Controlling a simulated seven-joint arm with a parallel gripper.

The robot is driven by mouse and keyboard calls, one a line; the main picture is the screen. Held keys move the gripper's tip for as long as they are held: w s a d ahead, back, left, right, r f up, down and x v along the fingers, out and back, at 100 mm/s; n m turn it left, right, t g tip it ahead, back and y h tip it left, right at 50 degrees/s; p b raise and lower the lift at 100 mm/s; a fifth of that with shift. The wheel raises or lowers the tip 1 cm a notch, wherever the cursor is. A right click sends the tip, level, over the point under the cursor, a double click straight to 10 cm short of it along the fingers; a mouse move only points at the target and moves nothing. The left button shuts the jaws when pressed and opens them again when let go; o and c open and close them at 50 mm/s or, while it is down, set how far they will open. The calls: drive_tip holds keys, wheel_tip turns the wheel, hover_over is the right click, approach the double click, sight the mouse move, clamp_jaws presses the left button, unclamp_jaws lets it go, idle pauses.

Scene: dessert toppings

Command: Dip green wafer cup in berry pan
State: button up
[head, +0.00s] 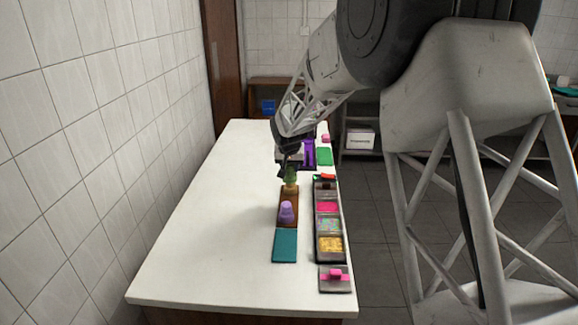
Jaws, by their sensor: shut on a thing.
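A small green wafer cup (291,173) is at the tip of my gripper (288,164), near the far end of a brown wooden board (288,195). My gripper is shut on the green wafer cup, and its fingers are small and dark here. I cannot tell whether the cup touches the board. A tray of pans (344,235) stands to the right of the board. The magenta pan (327,207) in that tray looks like the berry pan.
A purple cup (286,212) stands on the board, with a teal mat (285,245) nearer. Other pans hold multicoloured (328,225) and yellow (330,244) toppings. A pink-topped grey block (335,273) is at the front right. The white table's (215,225) left side is clear.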

drive_tip(key=s+d+m+h, duration=0.1)
drive_tip(key=s+d+m, duration=0.1)
drive_tip(key=d, duration=0.4)
drive_tip(key=s+d+f+m+h, duration=0.1)
drive_tip(key=s+d+m, duration=0.2)
drive_tip(key=d, duration=0.4)
drive_tip(key=shift+s+d+m, duration=0.3)
drive_tip(key=shift+s+m, duration=0.05)
drive_tip(key=shift+m, duration=0.05)
drive_tip(key=shift+f+g, duration=0.25)
drive_tip(key=shift+g, duration=0.05)
drive_tip(key=shift+f, duration=2.55)
drive_tip(key=shift+f, duration=1.1)
drive_tip(key=shift+r, duration=0.3)
drive_tip(key=shift+r, duration=0.35)
drive_tip(key=shift+r, duration=0.7)
drive_tip(key=shift+r, duration=0.65)
